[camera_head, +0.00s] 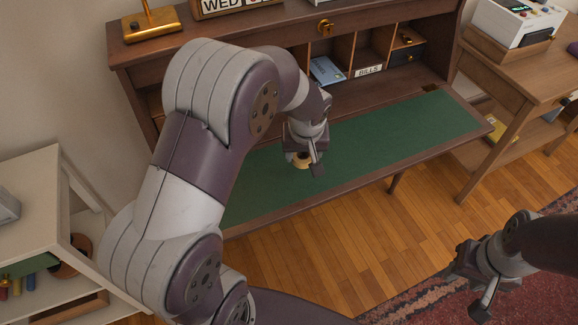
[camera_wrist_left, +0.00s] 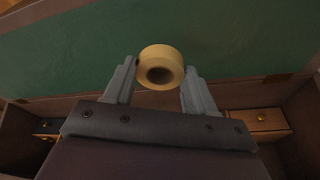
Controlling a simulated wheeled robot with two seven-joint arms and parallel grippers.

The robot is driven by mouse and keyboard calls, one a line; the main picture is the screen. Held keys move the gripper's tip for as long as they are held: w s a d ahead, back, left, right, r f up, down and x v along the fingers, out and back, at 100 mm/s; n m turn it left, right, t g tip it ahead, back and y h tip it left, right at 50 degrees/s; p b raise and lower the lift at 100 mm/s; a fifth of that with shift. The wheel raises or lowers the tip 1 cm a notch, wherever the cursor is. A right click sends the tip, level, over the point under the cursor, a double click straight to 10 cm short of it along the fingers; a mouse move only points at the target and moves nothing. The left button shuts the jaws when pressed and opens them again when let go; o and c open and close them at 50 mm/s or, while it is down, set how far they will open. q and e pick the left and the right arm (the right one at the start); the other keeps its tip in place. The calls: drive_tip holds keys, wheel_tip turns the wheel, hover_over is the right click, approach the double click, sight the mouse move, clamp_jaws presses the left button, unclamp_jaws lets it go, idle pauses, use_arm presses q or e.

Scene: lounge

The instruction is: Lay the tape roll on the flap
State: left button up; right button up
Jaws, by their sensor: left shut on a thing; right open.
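The tape roll (camera_wrist_left: 160,52) is a yellowish ring with a dark hole, between the two fingers of my left gripper (camera_wrist_left: 160,68) in the left wrist view. In the head view, my left gripper (camera_head: 307,164) is shut on the tape roll (camera_head: 295,158), which is partly hidden by the fingers. Both are over the flap (camera_head: 402,128), a fold-down desk leaf with a green surface and brown wooden edge. I cannot tell whether the roll touches the flap. My right gripper (camera_head: 468,286) is open and empty at the lower right, above the rug.
Behind the flap, the desk's cubbies hold a blue booklet (camera_head: 326,70) and a BILLS label (camera_head: 368,70). A brass lamp base (camera_head: 152,24) stands on the desk top. A white shelf unit (camera_head: 38,190) stands at left, a wooden side table (camera_head: 520,75) at right. The flap's right part is clear.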

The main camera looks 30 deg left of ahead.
use_arm(q)
hover_over(277, 175)
drive_tip(key=f, duration=0.2)
drive_tip(key=s+f, duration=0.1)
drive_tip(key=shift+d+f, duration=0.1)
drive_tip(key=shift+d, duration=0.3)
drive_tip(key=shift+a+f, duration=0.2)
drive_tip(key=shift+f, duration=0.1)
wheel_tip(277, 175, down, 4)
drive_tip(key=shift+r+b, duration=0.1)
drive_tip(key=shift+b, duration=0.2)
drive_tip(key=shift+w, duration=0.1)
drive_tip(key=shift+f, duration=0.2)
drive_tip(key=o, duration=1.1)
drive_tip(key=shift+r, duration=0.1)
